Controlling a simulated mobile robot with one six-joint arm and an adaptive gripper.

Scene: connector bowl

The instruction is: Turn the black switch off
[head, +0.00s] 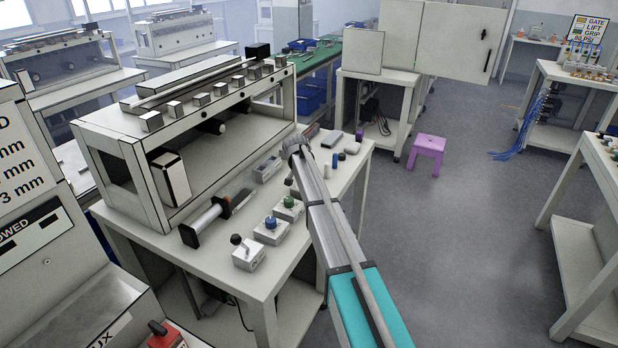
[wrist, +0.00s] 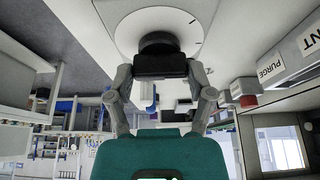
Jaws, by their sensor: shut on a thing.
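The black switch (wrist: 158,42) is in the upper middle of the wrist view, a dark round knob in front of a pale round plate (wrist: 122,28) with short dark marks near its edge. My gripper (wrist: 160,67) is right in front of the knob, shut on it. The dark block between the two grey fingers covers the knob's near part, and I cannot tell where the switch ends and the finger pads begin. The knob's turned position is hidden. In the head view I cannot make out the black switch or the contact.
A red knob (wrist: 248,100) by a PURGE label (wrist: 272,68) is to the right in the wrist view. In the head view a workbench (head: 225,272) carries small boxes with black, blue and green knobs (head: 288,202). Open floor (head: 450,230) and a purple stool (head: 428,150) lie right.

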